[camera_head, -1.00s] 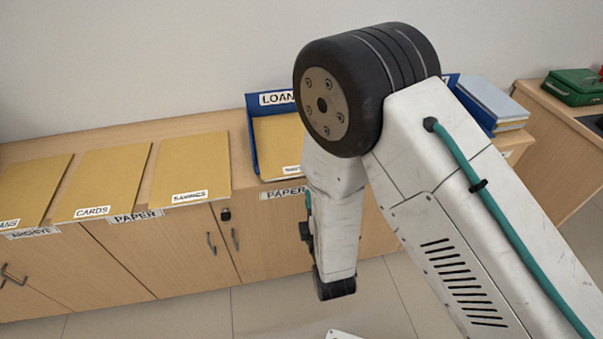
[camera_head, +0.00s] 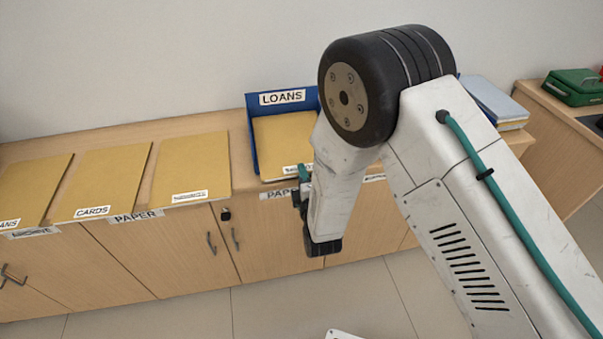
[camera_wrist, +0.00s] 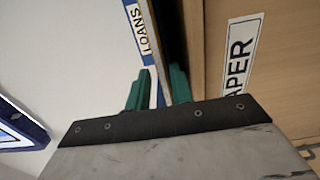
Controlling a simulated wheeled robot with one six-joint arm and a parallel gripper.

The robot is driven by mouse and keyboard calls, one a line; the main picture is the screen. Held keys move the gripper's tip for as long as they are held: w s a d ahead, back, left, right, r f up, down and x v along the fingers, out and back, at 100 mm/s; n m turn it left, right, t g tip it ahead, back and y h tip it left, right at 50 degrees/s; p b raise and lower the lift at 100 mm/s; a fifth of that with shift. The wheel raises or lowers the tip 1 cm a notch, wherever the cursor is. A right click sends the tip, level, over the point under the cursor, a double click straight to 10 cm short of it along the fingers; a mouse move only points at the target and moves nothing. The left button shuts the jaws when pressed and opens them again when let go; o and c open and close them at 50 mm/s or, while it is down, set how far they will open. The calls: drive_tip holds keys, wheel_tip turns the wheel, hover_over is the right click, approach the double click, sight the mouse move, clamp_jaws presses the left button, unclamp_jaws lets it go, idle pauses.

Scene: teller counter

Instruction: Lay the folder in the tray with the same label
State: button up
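A blue tray with a LOANS label on its back wall (camera_head: 250,128) stands on the counter. A tan folder (camera_head: 280,132) lies in it, with a small front label too blurred to read surely. My gripper (camera_head: 303,182) is at the front right of this folder, partly hidden by my wrist. In the wrist view, the teal fingers (camera_wrist: 158,90) stand apart, with a thin edge between them that appears to be the folder's. Contact cannot be told. Tan folders with labels ending in "ANS" (camera_head: 28,185), CARDS (camera_head: 105,180) and apparently SAVINGS (camera_head: 192,163) lie to the left.
The cabinet (camera_head: 150,255) front carries PAPER labels and handles. A pale blue stack (camera_head: 495,100) lies right of my arm, which hides the counter between. A green box (camera_head: 573,83) sits on the far right desk. Floor in front is clear.

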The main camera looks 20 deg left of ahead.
clamp_jaws()
drive_tip(key=shift+r, duration=0.1)
wheel_tip(320, 180, up, 2)
drive_tip(key=shift+r, duration=0.15)
idle(0.3)
drive_tip(key=s+d+r, duration=0.5)
drive_tip(key=s+d, duration=0.2)
drive_tip(key=s, duration=0.5)
drive_tip(key=shift+d, duration=0.2)
